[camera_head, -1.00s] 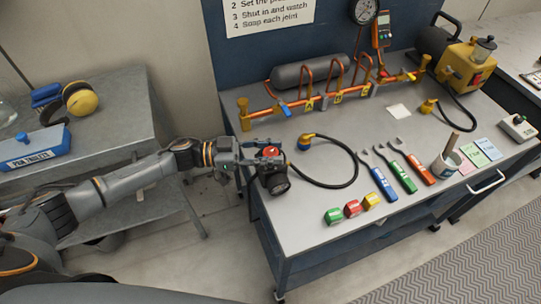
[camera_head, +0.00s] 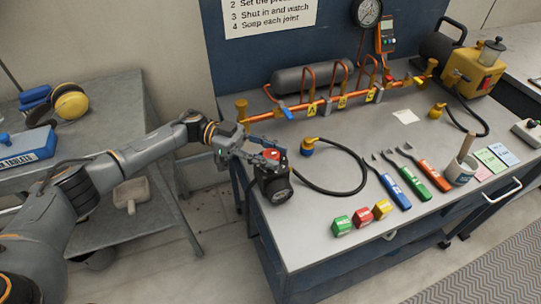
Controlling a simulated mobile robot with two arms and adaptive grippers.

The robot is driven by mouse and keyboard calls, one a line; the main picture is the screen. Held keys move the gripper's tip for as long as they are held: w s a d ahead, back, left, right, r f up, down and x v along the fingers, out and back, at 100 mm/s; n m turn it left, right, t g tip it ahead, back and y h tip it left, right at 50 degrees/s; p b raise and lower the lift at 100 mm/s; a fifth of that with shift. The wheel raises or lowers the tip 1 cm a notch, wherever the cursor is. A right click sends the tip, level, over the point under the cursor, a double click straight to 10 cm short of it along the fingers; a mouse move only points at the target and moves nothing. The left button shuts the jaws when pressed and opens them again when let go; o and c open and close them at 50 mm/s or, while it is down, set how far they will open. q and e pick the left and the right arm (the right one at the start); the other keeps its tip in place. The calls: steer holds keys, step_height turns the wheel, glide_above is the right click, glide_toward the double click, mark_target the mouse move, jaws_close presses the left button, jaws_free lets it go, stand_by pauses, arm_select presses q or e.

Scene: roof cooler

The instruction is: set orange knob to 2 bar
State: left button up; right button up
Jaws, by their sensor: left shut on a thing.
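The orange-red knob (camera_head: 271,154) sits on top of a black regulator (camera_head: 274,187) with a round dial, at the left edge of the grey workbench (camera_head: 345,235). The dial is too small to read. My left gripper (camera_head: 269,152) is shut on the knob, its fingers at the knob's sides and partly hiding it. My right gripper is not in view.
A black hose (camera_head: 330,192) curves across the bench to the right of the regulator. An orange pipe manifold (camera_head: 330,106) runs behind. Wrenches (camera_head: 394,190) and coloured blocks (camera_head: 362,217) lie further right. A side table (camera_head: 100,110) stands at the left.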

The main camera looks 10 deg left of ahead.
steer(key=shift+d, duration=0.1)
arm_select(q)
steer(key=o, duration=1.2)
steer(key=shift+d, duration=0.1)
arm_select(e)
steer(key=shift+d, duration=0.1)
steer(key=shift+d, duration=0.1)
arm_select(q)
steer(key=v, duration=1.2)
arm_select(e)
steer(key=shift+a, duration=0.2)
